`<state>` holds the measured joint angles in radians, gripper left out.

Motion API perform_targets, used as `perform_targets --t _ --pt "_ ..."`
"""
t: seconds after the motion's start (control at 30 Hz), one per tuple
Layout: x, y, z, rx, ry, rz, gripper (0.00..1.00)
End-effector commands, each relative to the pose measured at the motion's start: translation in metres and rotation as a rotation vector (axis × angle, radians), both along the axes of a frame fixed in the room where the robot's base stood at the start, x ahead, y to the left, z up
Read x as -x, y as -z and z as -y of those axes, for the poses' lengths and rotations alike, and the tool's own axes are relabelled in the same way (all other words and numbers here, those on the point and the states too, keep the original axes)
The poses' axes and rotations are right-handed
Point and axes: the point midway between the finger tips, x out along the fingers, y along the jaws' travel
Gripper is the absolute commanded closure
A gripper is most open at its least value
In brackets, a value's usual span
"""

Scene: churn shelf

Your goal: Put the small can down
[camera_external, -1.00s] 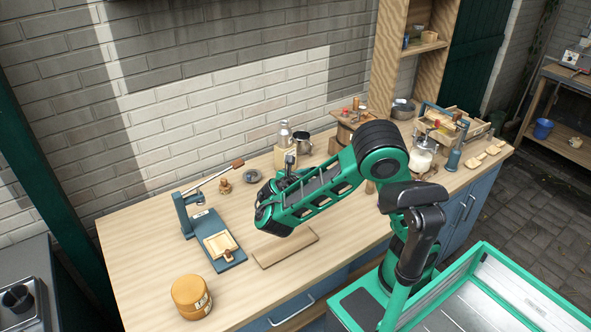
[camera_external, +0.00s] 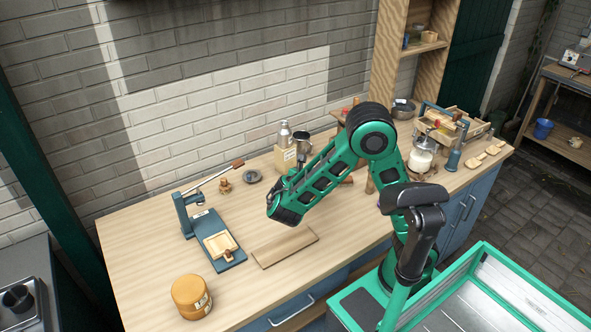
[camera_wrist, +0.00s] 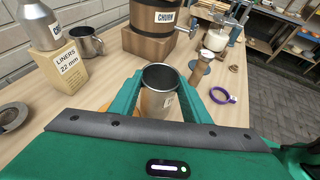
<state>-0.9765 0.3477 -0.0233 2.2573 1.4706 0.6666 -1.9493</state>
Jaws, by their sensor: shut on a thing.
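The small can (camera_wrist: 157,103) is an open-topped metal cylinder with a pale label on its right side. In the wrist view it is upright between the two green fingers of my gripper (camera_wrist: 162,93), which is shut on it. The can's lower part is hidden by my gripper body, so I cannot tell whether it touches the worktop. In the external view my gripper is over the back middle of the worktop (camera_external: 145,245), and the can is not clearly visible there.
A liners box (camera_wrist: 61,70) with a metal bottle on it and a metal mug (camera_wrist: 87,42) stand at the left. The churn (camera_wrist: 153,14) on its wooden block is behind. A purple ring (camera_wrist: 223,95) lies right. A wooden board (camera_external: 285,247) lies near the front.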

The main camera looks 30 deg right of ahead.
Motion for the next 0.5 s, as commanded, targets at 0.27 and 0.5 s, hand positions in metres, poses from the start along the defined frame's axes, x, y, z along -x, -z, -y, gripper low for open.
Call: perform_targets --t 0.27,0.5 --pt "-0.019 0.025 0.037 0.001 0.002 0.000 0.93" --pt "-0.023 0.039 0.044 0.002 0.000 -0.002 0.93"
